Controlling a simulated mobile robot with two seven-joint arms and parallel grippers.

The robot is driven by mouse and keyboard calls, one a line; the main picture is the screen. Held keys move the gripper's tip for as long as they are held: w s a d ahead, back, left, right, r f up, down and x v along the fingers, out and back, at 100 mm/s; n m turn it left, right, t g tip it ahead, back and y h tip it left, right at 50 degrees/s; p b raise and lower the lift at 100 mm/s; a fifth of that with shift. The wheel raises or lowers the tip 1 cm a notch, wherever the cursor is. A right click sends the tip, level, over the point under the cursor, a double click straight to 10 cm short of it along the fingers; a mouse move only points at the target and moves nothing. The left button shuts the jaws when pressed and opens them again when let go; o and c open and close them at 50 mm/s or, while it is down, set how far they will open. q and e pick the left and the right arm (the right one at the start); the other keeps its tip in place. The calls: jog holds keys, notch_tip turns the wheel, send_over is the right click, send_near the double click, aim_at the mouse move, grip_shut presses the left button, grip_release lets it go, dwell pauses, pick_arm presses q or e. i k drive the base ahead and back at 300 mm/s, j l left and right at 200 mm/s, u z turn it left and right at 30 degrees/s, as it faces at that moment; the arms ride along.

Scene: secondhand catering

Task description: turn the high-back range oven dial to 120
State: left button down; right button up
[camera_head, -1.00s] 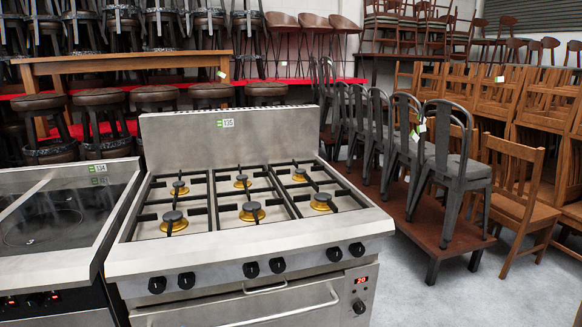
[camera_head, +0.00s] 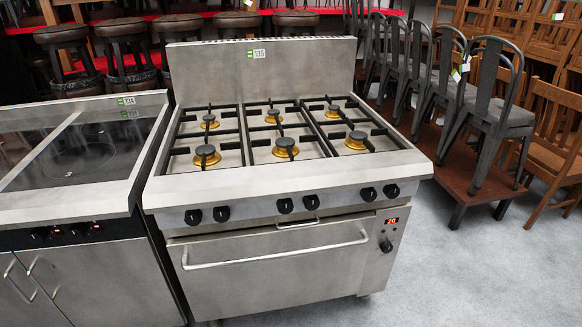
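The high-back range (camera_head: 262,68) stands in the middle of the head view, with several gas burners on top and a tag reading 135 on its back panel. A row of black knobs lines its front edge. The oven door (camera_head: 277,268) is shut below them, with a long bar handle (camera_head: 277,249). The oven dial (camera_head: 386,245) is a black knob on the panel right of the door. A small red display (camera_head: 391,221) above it appears to read 20. Neither of my grippers shows in the view.
An induction cooker (camera_head: 82,167) tagged 134 stands close at the left of the range. Grey metal chairs (camera_head: 490,105) stand on a low wooden platform (camera_head: 452,177) at the right. Grey floor (camera_head: 480,270) is open at the front right. Stools fill the back.

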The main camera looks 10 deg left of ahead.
aim_at(387, 247)
jog(key=i+j+z, duration=0.1)
jog(key=j, duration=0.25)
jog(key=i+j, duration=0.25)
jog(key=j, duration=0.15)
jog(key=i+j+z, duration=0.15)
jog(key=j, duration=0.25)
jog(key=i+j+z, duration=0.1)
jog(key=j, duration=0.3)
jog(key=i+j, duration=0.2)
jog(key=j, duration=0.2)
jog(key=i+z, duration=0.05)
